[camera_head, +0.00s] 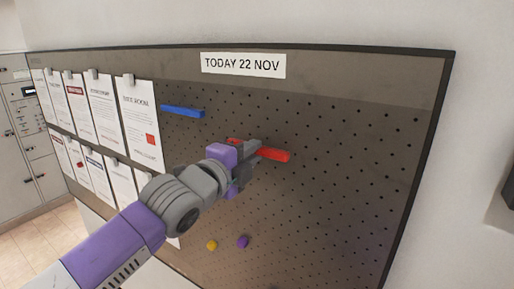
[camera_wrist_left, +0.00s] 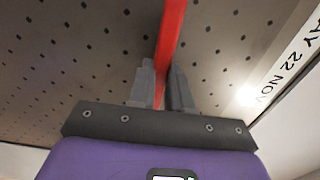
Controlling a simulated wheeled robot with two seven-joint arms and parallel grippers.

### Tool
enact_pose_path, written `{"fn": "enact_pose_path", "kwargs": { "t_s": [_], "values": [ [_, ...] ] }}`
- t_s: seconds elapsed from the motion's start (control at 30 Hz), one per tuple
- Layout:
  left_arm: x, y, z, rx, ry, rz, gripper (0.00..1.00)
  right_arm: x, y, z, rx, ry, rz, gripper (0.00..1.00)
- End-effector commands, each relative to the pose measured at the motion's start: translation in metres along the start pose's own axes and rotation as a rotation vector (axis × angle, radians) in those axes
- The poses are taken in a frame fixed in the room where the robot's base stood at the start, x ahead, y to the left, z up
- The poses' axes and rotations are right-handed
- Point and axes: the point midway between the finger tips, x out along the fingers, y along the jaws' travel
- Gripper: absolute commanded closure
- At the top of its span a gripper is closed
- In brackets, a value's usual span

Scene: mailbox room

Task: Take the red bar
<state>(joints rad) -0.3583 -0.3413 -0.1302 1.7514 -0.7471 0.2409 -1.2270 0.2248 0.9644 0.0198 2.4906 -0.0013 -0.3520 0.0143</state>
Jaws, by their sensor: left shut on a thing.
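The red bar (camera_head: 274,154) is at the pegboard, right of the middle in the head view, with an end showing on each side of my gripper. In the left wrist view the red bar (camera_wrist_left: 171,40) runs up from between the fingers. My left gripper (camera_head: 250,152) is shut on it, and its two fingers (camera_wrist_left: 162,88) flank the bar in the wrist view. I cannot tell whether the bar touches the board. My right gripper is in neither view.
The pegboard (camera_head: 330,170) fills the wall, with a blue bar (camera_head: 182,111) up left of the red one. Yellow (camera_head: 212,245) and purple (camera_head: 243,242) pegs sit below. Papers (camera_head: 138,120) hang at left. A date sign (camera_head: 243,65) is at the top. Grey mailboxes (camera_head: 35,150) stand far left.

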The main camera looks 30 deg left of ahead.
Motion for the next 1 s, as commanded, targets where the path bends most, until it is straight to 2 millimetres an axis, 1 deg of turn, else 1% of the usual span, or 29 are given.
{"fn": "enact_pose_path", "kwargs": {
  "t_s": [0.53, 0.77, 1.0],
  "values": [
    [-0.017, -0.001, 0.000, 0.000, 0.000, -0.002, 1.00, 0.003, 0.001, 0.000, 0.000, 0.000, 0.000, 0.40],
    [-0.022, 0.000, 0.000, 0.000, 0.000, -0.002, 1.00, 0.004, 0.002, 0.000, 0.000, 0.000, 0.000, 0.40],
    [-0.039, -0.001, 0.000, -0.001, 0.001, -0.004, 1.00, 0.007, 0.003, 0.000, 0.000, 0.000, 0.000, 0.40]
  ]
}}
